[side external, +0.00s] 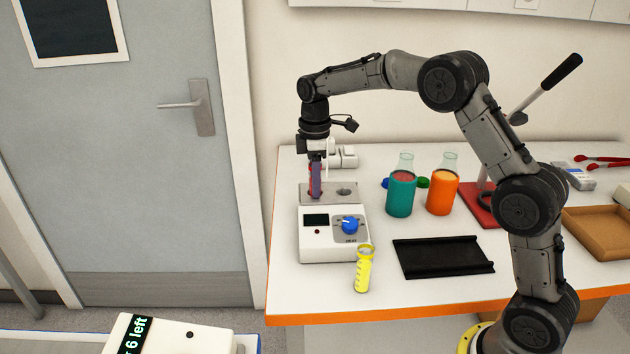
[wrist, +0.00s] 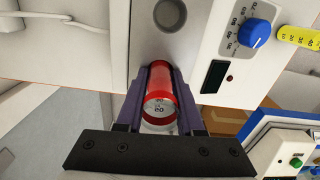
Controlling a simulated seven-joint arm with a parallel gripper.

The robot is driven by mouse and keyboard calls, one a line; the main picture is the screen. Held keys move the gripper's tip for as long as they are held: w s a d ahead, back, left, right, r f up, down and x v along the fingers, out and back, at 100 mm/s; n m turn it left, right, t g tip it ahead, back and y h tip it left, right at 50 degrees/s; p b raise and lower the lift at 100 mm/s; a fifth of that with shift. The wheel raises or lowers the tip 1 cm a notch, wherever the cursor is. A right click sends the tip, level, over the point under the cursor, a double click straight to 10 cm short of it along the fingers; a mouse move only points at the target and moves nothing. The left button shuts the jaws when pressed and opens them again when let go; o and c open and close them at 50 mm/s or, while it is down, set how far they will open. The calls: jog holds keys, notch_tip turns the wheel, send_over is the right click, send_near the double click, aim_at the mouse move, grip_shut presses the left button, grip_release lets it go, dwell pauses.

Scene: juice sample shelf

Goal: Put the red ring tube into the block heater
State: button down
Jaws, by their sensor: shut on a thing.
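The red ring tube (wrist: 158,106) is between the purple fingers of my gripper (wrist: 160,88) in the wrist view, with red bands and clear graduated walls. My gripper (side external: 315,184) is shut on it and points down over the left part of the block heater's grey metal top. The block heater (side external: 333,240) is white with a dark display and a blue knob. Its other round well (side external: 343,191) is empty, and it also shows in the wrist view (wrist: 170,15). The fingers cover much of the tube in the side view. I cannot tell how far its lower end is into the left well.
A yellow graduated tube (side external: 363,270) stands in front of the heater. Right of it are a black tray (side external: 443,257), a teal flask (side external: 400,192) and an orange flask (side external: 442,192). A brown open box (side external: 598,232) lies farther right. A white device (side external: 341,157) stands behind.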

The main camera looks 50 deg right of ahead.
jog(key=shift+f, duration=0.3)
dwell(0.4)
jog(key=shift+r, duration=2)
jog(key=shift+c, duration=2.3)
grip_release()
